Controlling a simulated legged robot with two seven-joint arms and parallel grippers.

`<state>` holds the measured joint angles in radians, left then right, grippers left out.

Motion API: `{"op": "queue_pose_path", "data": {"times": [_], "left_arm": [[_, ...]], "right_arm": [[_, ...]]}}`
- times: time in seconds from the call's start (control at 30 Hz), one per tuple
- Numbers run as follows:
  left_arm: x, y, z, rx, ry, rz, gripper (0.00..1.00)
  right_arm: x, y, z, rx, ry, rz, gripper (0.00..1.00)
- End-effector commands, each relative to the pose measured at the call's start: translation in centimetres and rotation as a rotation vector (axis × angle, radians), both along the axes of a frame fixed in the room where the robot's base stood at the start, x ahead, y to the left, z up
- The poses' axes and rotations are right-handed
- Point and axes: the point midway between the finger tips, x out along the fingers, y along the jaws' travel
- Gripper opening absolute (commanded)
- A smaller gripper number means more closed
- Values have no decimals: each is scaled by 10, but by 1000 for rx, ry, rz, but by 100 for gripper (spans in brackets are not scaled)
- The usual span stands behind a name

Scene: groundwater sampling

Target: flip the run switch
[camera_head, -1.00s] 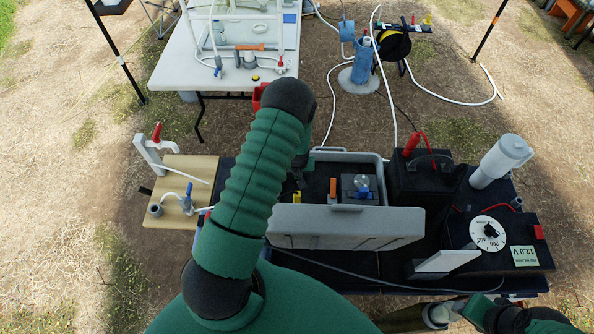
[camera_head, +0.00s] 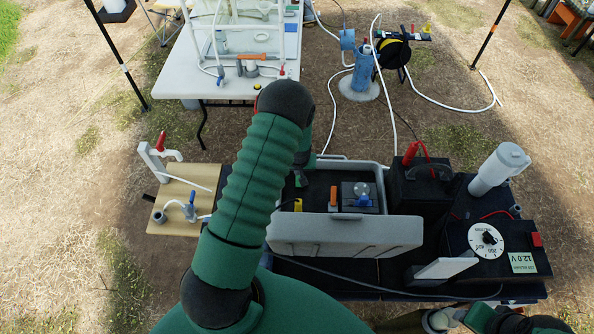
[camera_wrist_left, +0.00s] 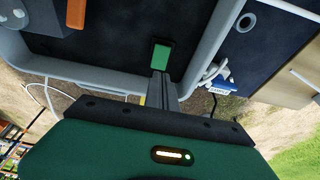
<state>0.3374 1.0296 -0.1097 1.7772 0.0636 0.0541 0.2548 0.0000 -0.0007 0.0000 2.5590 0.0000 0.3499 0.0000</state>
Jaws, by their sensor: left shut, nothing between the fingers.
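A small green rectangular switch (camera_wrist_left: 161,55) is set in the dark panel inside the grey case, in the left wrist view; I take it to be the run switch. My left gripper (camera_wrist_left: 162,78) is shut and empty, with its fingertips at the near edge of the green switch. I cannot tell whether they touch it. In the head view my left arm reaches over the grey case (camera_head: 345,235), and its forearm hides most of the hand. My right gripper is not clearly visible; only parts of that arm show at the bottom right.
An orange handle (camera_head: 333,197) and a small box with a blue knob (camera_head: 362,198) sit inside the case. A black battery box (camera_head: 420,190) and a white dial (camera_head: 486,237) are to its right. A wooden board with taps (camera_head: 185,205) is to its left.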

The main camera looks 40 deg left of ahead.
Motion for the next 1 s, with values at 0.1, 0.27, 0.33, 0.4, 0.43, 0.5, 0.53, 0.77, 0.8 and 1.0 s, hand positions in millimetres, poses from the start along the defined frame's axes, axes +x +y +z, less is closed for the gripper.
{"op": "queue_pose_path", "data": {"times": [0.1,0.27,0.33,0.4,0.43,0.5,0.53,0.77,0.8,1.0], "left_arm": [[-13,-12,22,-1,-1,0,0],[-27,-24,51,-1,0,0,0],[-32,-28,61,-1,2,0,0],[-36,-31,68,-2,1,1,0],[-37,-32,70,-2,2,1,0],[-39,-33,73,-2,2,1,0],[-40,-34,74,-2,2,1,0],[-40,-34,74,-3,3,1,0],[-40,-34,74,-3,3,1,0],[-40,-33,77,-3,3,1,0]], "right_arm": [[-1,0,-11,0,2,0,45],[-1,0,-16,0,2,0,45],[-1,0,-17,0,2,0,45],[-1,0,-18,0,2,0,45],[-1,0,-18,0,2,0,45],[-1,0,-18,0,2,0,45],[-1,0,-18,0,2,0,45],[-1,0,-17,0,2,0,45],[-1,0,-17,0,2,0,45],[-1,0,-14,0,2,0,45]]}}
